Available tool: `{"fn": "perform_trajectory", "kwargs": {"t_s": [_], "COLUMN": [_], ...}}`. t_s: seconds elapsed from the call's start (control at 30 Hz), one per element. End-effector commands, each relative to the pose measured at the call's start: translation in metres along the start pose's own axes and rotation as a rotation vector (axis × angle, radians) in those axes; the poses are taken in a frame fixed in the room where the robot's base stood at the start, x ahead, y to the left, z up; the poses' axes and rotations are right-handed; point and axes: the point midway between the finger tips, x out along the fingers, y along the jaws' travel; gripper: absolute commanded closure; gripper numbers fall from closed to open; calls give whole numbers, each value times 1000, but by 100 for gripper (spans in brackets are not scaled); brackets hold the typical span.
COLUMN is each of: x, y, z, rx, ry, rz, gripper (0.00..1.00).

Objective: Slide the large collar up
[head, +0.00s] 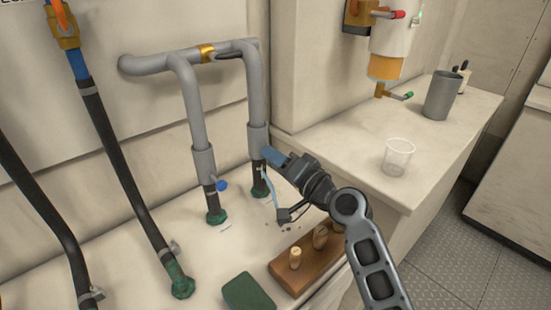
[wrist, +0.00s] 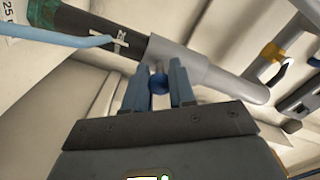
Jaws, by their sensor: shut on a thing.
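My gripper (head: 270,156) reaches the right-hand grey collar (head: 258,138), which sits around a vertical pipe where grey pipe meets black hose. In the wrist view, my blue fingers (wrist: 158,88) are shut on a round blue knob (wrist: 159,83) that sticks out from this collar (wrist: 178,62). Bare black hose (head: 258,178) with white marks shows below the collar. A second grey collar (head: 203,163) with its own blue knob (head: 222,185) sits on the left pipe. I cannot tell from these views which collar is larger.
Green fittings (head: 216,217) hold the hose feet. A wooden block with pegs (head: 310,256) and a green pad (head: 248,291) lie in front. A clear cup (head: 398,157) and grey tumbler (head: 441,96) stand on the right counter. Black hoses (head: 122,165) run at left.

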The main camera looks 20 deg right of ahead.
Motion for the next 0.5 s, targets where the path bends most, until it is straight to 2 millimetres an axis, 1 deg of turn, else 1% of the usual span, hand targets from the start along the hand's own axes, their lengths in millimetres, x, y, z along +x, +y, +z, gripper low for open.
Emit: {"fn": "perform_trajectory", "kwargs": {"t_s": [0.07,0.17,0.4,0.5], "x": [0,0,0,0], "y": [-3,-14,-46,-51], "z": [-3,-10,-31,-34], "rx": [0,-1,0,-1], "ry": [1,1,1,0], "rz": [1,-1,-2,-1], "gripper": [100,100,100,100]}}
